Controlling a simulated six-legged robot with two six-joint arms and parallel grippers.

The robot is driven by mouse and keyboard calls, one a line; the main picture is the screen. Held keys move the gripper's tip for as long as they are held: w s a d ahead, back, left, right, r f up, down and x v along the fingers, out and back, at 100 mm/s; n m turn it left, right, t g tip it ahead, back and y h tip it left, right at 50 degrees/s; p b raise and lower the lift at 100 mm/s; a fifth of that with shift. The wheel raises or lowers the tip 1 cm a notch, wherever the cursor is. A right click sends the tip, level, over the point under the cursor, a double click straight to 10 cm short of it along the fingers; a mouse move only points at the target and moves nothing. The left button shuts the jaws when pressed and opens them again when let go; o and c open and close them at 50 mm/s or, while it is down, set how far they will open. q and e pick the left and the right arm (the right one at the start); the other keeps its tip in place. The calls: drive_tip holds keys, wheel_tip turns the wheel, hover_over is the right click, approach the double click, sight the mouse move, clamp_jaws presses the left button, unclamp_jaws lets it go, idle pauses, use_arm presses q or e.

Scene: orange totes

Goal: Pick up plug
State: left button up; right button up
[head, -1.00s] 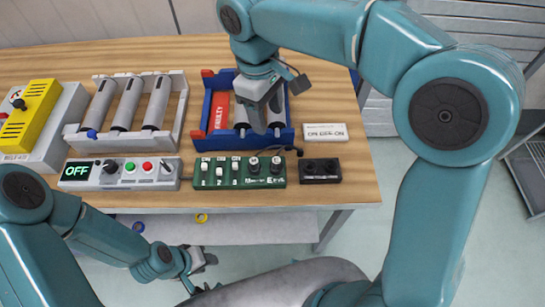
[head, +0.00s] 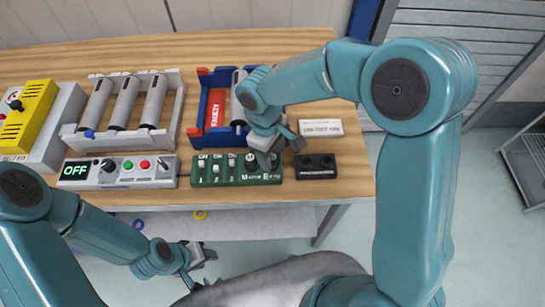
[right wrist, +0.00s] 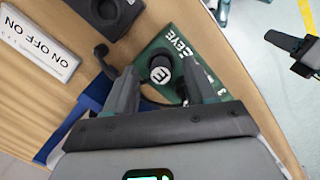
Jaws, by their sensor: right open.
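A round black plug-like piece marked with a white E (right wrist: 160,72) stands on the green panel (right wrist: 183,48) in the right wrist view. My right gripper (right wrist: 160,66) is open, with one finger on each side of this piece; I cannot tell whether they touch it. In the head view, my right gripper (head: 268,158) is over the right end of the green panel (head: 218,177) and partly hides its round black pieces. A black cable end (right wrist: 102,52) lies beside the panel in the right wrist view. My left gripper (head: 198,257) is low at the front; its jaw state is unclear.
A black two-hole block (head: 316,166) and a white label plate (head: 320,127) are right of the gripper. The blue holder (head: 201,122) with a red panel stands behind. The grey control box (head: 118,171) is left. The table's front edge is close.

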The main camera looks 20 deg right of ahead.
sight(272, 156)
drive_tip(key=shift+s, duration=0.1)
clamp_jaws()
drive_tip(key=shift+r, duration=0.1)
wheel_tip(272, 156, up, 20)
idle(0.5)
